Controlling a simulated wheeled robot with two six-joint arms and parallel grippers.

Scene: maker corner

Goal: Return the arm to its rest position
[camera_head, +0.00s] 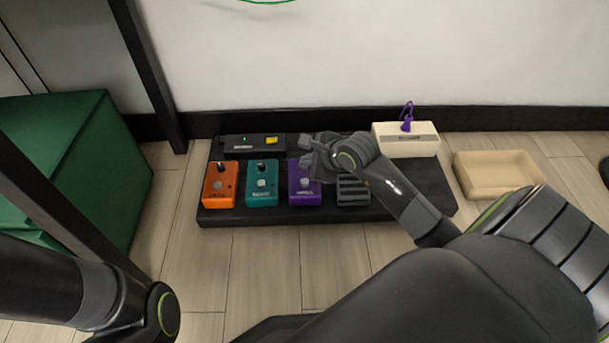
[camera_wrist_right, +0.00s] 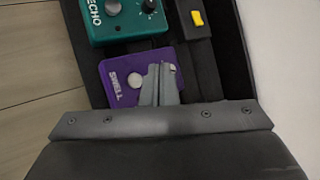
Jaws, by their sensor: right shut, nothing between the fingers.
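My right gripper (camera_head: 308,153) reaches in from the right in the head view and hangs over the purple pedal (camera_head: 304,186) on the black pedalboard (camera_head: 255,217). In the right wrist view its fingers (camera_wrist_right: 162,78) are shut with nothing between them, in front of the purple pedal (camera_wrist_right: 118,82). I cannot tell whether they touch it. My left arm shows at the lower left of the head view, but its gripper is out of view.
An orange pedal (camera_head: 220,187) and a teal pedal (camera_head: 262,184) stand left of the purple one. A black unit with a yellow switch (camera_head: 271,140) sits behind. A cream box (camera_head: 418,142) and a tan tray (camera_head: 497,180) are right. A green box (camera_head: 85,150) stands left.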

